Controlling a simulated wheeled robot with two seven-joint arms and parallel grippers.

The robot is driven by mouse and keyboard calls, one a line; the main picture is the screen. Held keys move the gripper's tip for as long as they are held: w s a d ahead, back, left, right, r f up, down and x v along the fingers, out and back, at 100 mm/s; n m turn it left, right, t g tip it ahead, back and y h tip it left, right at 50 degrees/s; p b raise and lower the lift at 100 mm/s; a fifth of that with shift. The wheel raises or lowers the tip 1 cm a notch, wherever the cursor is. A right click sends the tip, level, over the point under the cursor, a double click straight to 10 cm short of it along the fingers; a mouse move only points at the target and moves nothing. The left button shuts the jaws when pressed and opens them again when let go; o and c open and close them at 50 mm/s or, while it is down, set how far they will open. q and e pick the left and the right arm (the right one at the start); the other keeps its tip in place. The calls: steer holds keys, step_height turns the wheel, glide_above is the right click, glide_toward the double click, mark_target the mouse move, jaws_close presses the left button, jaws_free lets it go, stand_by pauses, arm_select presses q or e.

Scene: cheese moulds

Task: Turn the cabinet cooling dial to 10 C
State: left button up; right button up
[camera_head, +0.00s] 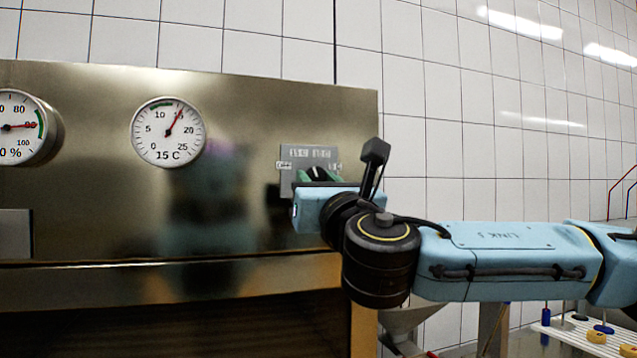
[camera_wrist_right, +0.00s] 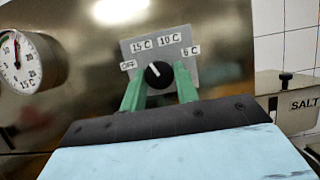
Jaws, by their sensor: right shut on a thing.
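The cooling dial is a black round knob (camera_wrist_right: 157,74) with a white pointer mark, on a grey plate (camera_head: 310,155) at the right of the steel cabinet front. In the wrist view the plate (camera_wrist_right: 188,62) carries the labels OFF, 15 C, 10 C and 5 C around the knob. The white mark points up and left, towards 15 C. My right gripper (camera_head: 318,177) is shut on the knob, its green fingers on either side; it also shows in the wrist view (camera_wrist_right: 160,80). The hand hides the lower part of the plate in the head view. My left gripper is out of view.
A round thermometer (camera_head: 168,132) marked 15 C is left of the dial, its needle between 10 and 20. A percent gauge (camera_head: 22,127) is at the far left. A box labelled SALT (camera_wrist_right: 292,103) stands right of the cabinet. A white tiled wall (camera_head: 450,120) is behind.

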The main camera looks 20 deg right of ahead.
steer(key=shift+a+m+g+h+b, duration=0.1)
steer(key=shift+m+g+h+b, duration=0.2)
steer(key=shift+m+h+b, duration=1.3)
steer(key=shift+a+m+g+h+b, duration=0.1)
steer(key=shift+m+g+h+b, duration=0.5)
steer(key=shift+m, duration=1.85)
steer(key=shift+a+m+h+b, duration=0.1)
steer(key=shift+m+h+b, duration=0.7)
steer(key=shift+m+b, duration=0.95)
steer(key=shift+r+m+p, duration=0.1)
steer(key=shift+m+p, duration=0.2)
steer(key=shift+m, duration=0.3)
steer(key=o, duration=0.9)
steer(key=shift+o, duration=0.2)
